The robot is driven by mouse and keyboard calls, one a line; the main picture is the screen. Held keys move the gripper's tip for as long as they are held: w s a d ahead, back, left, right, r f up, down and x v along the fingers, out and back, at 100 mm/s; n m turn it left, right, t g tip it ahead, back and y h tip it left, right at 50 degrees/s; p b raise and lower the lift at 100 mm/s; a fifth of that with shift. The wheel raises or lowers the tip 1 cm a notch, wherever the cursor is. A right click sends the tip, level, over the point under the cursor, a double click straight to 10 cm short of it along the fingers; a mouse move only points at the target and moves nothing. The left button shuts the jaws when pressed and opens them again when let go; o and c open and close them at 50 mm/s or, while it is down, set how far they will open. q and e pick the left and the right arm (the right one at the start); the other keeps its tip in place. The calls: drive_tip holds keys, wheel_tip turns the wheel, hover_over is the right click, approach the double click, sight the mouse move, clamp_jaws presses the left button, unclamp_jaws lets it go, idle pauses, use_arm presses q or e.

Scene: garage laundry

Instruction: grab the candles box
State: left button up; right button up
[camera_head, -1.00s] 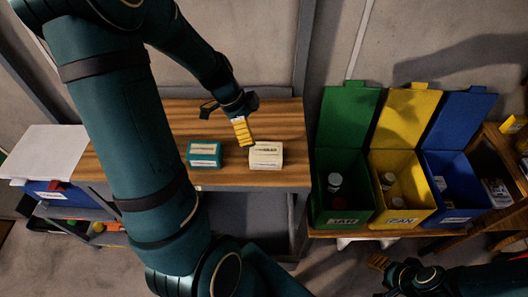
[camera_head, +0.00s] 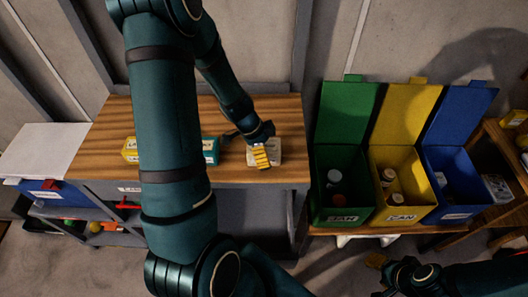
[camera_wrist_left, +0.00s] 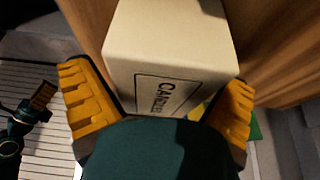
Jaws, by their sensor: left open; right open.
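The candles box is a cream block on the wooden table. In the head view the candles box (camera_head: 275,147) is mostly covered by my left gripper (camera_head: 262,157). In the left wrist view the candles box (camera_wrist_left: 170,50) shows its label reading "CANDLES", and the yellow fingers of my left gripper (camera_wrist_left: 160,112) are open, one on each side of it. I cannot tell whether the fingers touch it. My right gripper (camera_head: 385,268) is open and empty at the lower right, away from the table.
A teal box (camera_head: 210,150) stands left of the candles box, and a yellow box (camera_head: 130,149) is farther left, partly behind my arm. Green (camera_head: 334,212), yellow (camera_head: 401,213) and blue (camera_head: 455,210) bins stand right of the table. The table's right end is clear.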

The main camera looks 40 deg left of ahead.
use_arm(q)
drive_tip(key=shift+f+b, duration=0.25)
drive_tip(key=shift+b, duration=0.25)
idle(0.6)
drive_tip(key=c, duration=1.2)
